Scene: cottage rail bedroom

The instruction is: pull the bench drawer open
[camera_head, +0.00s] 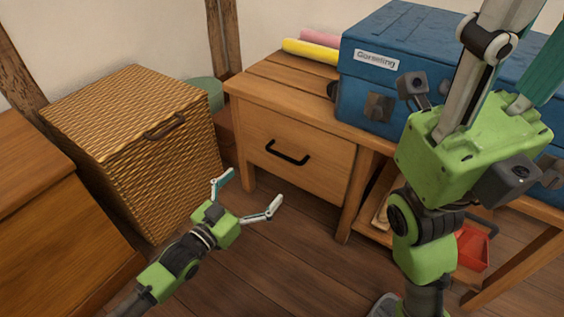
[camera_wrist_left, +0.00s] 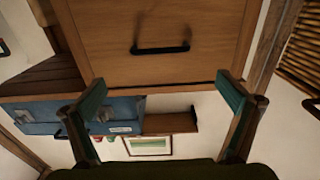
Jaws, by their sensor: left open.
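The bench drawer (camera_head: 312,148) has a plain wooden front, shut in the left end of the wooden bench (camera_head: 262,86). Its black bar handle (camera_head: 288,153) is at mid-front. In the left wrist view, turned upside down, the drawer front (camera_wrist_left: 110,40) and handle (camera_wrist_left: 160,49) fill the top middle. My left gripper (camera_head: 248,194) is open and empty, in front of and below the handle, apart from it. Its fingers (camera_wrist_left: 162,108) spread wide in the left wrist view. My right gripper (camera_head: 518,65) points up at the right, close to the camera; its fingertips are cut off.
A wicker hamper (camera_head: 130,130) stands left of the bench, with a wooden cabinet (camera_head: 50,230) before it. A blue toolbox (camera_head: 400,50) and yellow and pink rolls (camera_head: 310,50) lie on the bench. A red bin (camera_head: 473,248) is underneath. Floor before the drawer is clear.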

